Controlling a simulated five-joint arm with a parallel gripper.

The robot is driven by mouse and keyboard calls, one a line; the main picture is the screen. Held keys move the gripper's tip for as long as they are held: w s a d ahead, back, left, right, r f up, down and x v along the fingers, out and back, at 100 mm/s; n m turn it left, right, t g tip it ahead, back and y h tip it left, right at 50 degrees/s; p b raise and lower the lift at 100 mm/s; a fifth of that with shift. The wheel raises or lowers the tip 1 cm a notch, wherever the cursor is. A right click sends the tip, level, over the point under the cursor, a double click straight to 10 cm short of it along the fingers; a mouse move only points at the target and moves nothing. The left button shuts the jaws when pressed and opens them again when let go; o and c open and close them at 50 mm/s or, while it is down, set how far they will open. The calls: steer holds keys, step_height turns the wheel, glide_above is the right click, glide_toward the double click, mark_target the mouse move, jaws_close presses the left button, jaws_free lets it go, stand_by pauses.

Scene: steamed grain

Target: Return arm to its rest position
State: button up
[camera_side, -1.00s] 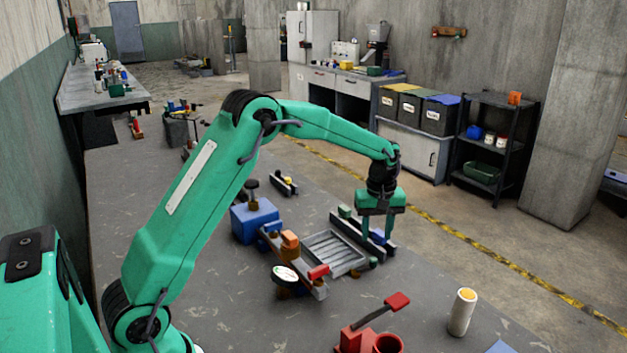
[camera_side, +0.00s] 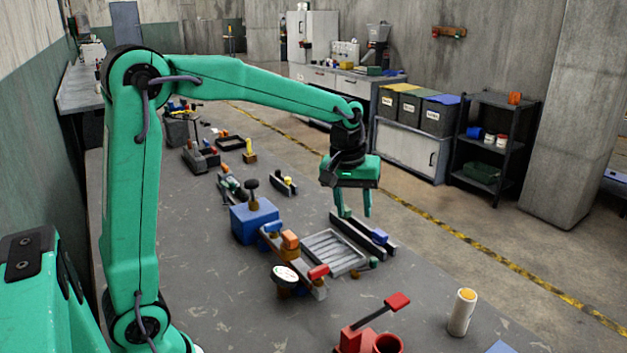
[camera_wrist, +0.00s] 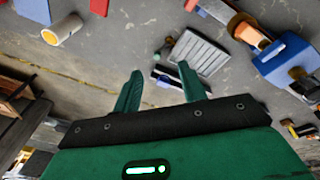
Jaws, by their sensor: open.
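My gripper (camera_side: 354,213) is green with two fingers spread apart. It is open and empty, raised above the far right edge of the grey table, over a dark rail piece (camera_side: 362,236) with a small blue block (camera_side: 380,236) on it. In the wrist view, my gripper's fingers (camera_wrist: 160,90) point over the table edge with nothing between them. A ribbed grey tray (camera_side: 333,252) lies just in front of the rail; it also shows beyond the fingers in the wrist view (camera_wrist: 199,50).
A red lever device (camera_side: 365,335) and a white cylinder (camera_side: 462,312) are at the front. Several small fixtures sit farther back.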

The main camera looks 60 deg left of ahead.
steer(key=s+d+r+m+t, duration=0.1)
steer(key=s+m, duration=0.3)
steer(key=s, duration=0.6)
steer(key=s+d+r+m+t, duration=0.1)
steer(key=s+m, duration=0.3)
steer(key=s, duration=0.7)
steer(key=shift+s+d+r+t, duration=0.2)
steer(key=shift+d+t, duration=0.1)
steer(key=shift+t, duration=0.5)
